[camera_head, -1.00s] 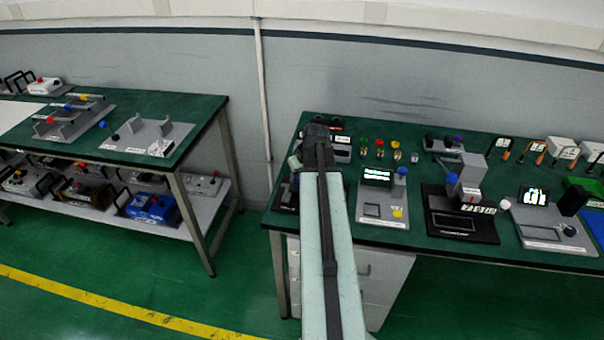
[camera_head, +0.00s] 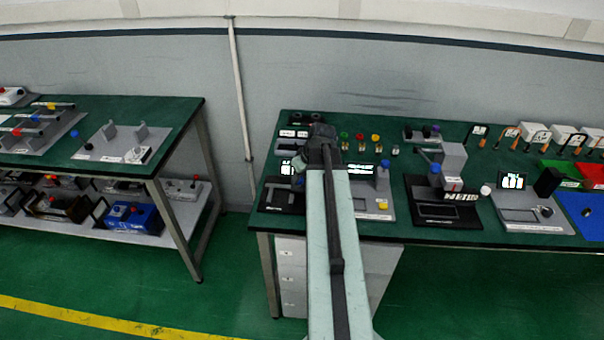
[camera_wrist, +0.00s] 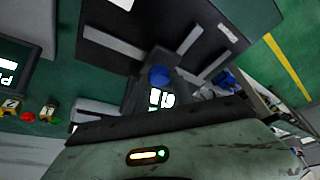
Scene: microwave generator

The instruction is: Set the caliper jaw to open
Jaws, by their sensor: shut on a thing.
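A black-based device (camera_head: 277,197) with a lit screen (camera_head: 289,168) stands at the left end of the right bench. I take it for the caliper. My gripper (camera_head: 319,134) is over its right side, seen from behind. In the wrist view the black base (camera_wrist: 150,20) carries grey bars (camera_wrist: 113,43), and a blue knob (camera_wrist: 160,77) stands close in front of my gripper, by a white-marked label or display (camera_wrist: 160,99). My gripper is shut, apparently on the blue knob. The fingertips and their contact are hidden, and I cannot tell the jaw's position.
Several devices stand to the right, including a black one with a grey column (camera_head: 453,160). Small coloured-top parts (camera_head: 360,142) stand behind my arm. A left bench (camera_head: 170,120) stands apart across a floor gap. Another screen (camera_wrist: 20,65) is close by in the wrist view.

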